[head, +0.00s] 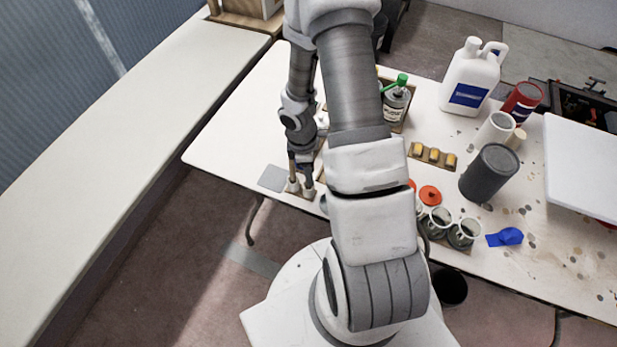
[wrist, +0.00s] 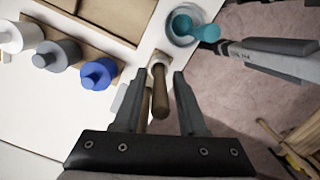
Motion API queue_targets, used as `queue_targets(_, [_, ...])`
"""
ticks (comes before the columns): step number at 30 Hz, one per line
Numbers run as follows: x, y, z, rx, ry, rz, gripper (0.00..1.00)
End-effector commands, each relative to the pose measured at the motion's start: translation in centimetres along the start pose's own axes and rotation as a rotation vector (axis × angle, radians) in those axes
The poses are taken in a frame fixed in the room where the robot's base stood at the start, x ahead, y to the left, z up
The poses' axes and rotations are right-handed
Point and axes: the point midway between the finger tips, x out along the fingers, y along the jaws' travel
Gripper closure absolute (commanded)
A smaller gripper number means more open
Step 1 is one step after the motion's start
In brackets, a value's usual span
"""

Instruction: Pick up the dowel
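The dowel (wrist: 160,94) is a brown wooden rod seen nearly end-on in the wrist view. Its far end meets a small pale holder (wrist: 158,58) at the table edge, and it seems to stand upright there. My gripper (wrist: 159,80) is open, with one finger on each side of the dowel and a visible gap on both sides. In the head view my gripper (head: 302,166) is low at the table's near left corner, by a thin brown rod that looks like the dowel (head: 292,168). My arm hides part of this area.
A white jug (head: 470,78) and dark cylinder (head: 489,173) stand farther right on the table.

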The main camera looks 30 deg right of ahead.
Motion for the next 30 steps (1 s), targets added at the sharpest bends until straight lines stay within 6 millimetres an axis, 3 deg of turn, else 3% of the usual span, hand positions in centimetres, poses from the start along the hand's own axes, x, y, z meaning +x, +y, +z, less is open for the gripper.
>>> queue_targets(1, [0.0,0.0,0.0,0.000,0.000,0.000,0.70])
queue_targets(6, [0.0,0.0,0.0,0.000,0.000,0.000,1.00])
queue_targets(20, [-0.2,0.0,0.0,0.000,0.000,0.001,1.00])
queue_targets(23, [-1.1,0.1,0.1,0.001,0.001,0.002,1.00])
queue_targets(30, [-5.3,0.1,0.7,0.003,0.001,0.004,1.00])
